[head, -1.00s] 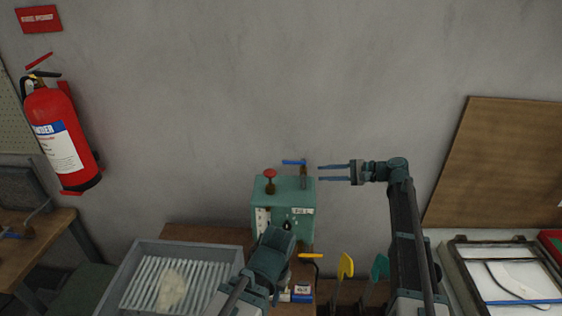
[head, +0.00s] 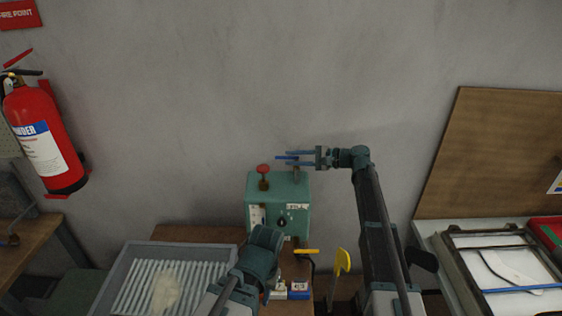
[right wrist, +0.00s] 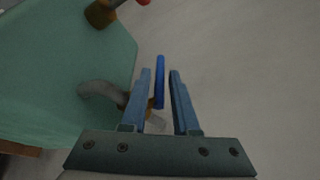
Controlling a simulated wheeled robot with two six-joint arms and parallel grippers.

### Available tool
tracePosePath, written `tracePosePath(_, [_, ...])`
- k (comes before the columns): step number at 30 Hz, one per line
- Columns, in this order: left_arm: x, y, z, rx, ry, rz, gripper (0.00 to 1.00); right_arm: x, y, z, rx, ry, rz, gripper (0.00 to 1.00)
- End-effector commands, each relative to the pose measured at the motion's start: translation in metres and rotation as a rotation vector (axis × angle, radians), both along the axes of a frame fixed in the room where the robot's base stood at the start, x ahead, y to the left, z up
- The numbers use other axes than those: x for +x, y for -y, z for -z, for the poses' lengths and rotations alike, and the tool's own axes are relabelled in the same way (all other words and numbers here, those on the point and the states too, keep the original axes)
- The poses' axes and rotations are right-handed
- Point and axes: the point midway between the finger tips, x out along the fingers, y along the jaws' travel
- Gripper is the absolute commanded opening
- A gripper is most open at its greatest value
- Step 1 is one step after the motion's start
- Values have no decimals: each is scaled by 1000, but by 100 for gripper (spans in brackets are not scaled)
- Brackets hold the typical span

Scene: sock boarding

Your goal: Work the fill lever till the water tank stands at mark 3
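The green water tank (head: 262,188) stands against the wall, with a white gauge strip (head: 257,217), a black dial and a label on its front. The water level is too small to read. A blue lever (head: 284,157) sits on a pipe above the tank's top right. My right gripper (head: 290,158) reaches it from the right. In the right wrist view, its two fingers are apart with the blue lever (right wrist: 160,78) between them, and gaps show on both sides. My left gripper (head: 262,245) is low in front of the tank; its fingers cannot be made out.
A red knob (head: 263,170) stands on the tank's top left. A grey tray (head: 128,262) with a pale cloth lies left of my left arm. Yellow handles (head: 342,261) stand at the front right. A framed panel (head: 470,238) lies far right. The wall above is clear.

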Motion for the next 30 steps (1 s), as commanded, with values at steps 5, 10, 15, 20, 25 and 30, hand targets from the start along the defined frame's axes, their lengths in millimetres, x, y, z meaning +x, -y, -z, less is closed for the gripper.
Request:
tracePosePath(5, [0, 0, 7, 0, 0, 0, 28, 10, -26, 7, -1, 1, -2, 28])
tracePosePath(10, [0, 0, 9, 0, 0, 0, 28, 14, -39, 9, -1, 1, -1, 28])
tracePosePath(15, [0, 0, 10, 0, 0, 0, 28, 15, -43, 10, -1, 1, 1, 28])
tracePosePath(20, [0, 0, 10, 0, 0, 0, 28, 15, -43, 10, -1, 0, 1, 28])
tracePosePath(25, [0, 0, 10, 0, 0, 0, 28, 15, -43, 10, 0, 0, 0, 9])
tracePosePath(30, [0, 0, 10, 0, 0, 0, 28, 15, -43, 10, 0, 1, 0, 0])
